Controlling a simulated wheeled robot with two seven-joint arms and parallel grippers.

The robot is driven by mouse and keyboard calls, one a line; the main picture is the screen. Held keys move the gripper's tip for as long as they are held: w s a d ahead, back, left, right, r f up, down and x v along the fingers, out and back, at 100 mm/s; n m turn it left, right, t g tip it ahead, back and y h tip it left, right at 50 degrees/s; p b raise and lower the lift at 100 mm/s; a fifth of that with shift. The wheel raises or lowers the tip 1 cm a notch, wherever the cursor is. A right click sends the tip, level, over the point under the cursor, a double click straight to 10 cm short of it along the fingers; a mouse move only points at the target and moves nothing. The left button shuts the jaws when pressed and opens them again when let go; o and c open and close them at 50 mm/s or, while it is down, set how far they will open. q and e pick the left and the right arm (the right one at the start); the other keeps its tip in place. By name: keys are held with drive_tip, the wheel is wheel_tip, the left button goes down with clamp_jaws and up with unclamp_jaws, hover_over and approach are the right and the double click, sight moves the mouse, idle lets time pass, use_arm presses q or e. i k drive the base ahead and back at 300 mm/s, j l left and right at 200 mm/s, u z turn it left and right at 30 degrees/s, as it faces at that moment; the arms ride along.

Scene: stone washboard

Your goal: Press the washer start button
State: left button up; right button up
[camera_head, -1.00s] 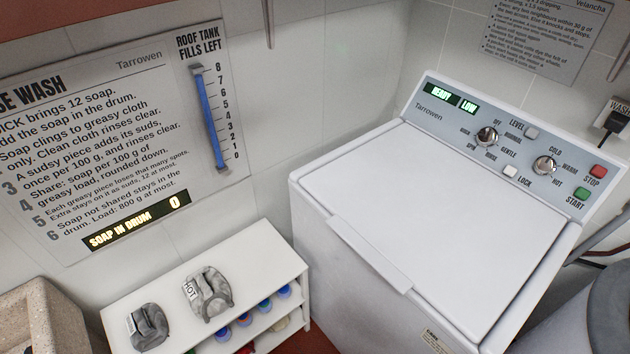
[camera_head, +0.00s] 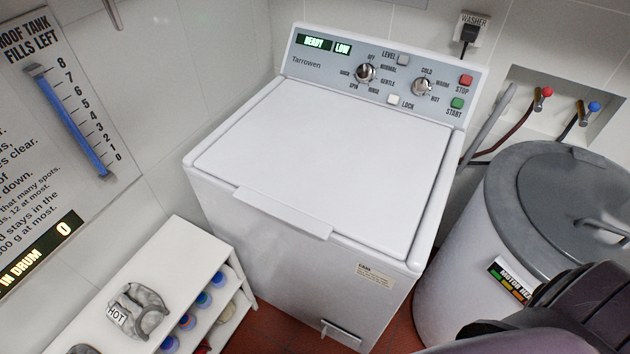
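The white washer (camera_head: 320,180) stands in the middle of the head view with its lid shut. Its grey control panel (camera_head: 325,66) runs along the back top edge. The green start button (camera_head: 457,103), labelled START, is at the panel's right end, just below the red stop button (camera_head: 465,80). The display (camera_head: 327,44) reads READY and LOW. A dark part of my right arm shows at the lower right, in front of the round drum machine. No fingertips of either gripper show, and nothing of mine touches the washer.
A grey-lidded round machine (camera_head: 455,270) stands close to the washer's right side. Red and blue taps with hoses (camera_head: 545,97) are behind it. A white shelf (camera_head: 190,262) with grey cloth bundles (camera_head: 137,310) stands at the lower left. The space above the washer lid is clear.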

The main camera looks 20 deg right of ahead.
sight(458, 104)
drive_tip(key=z, duration=1.6)
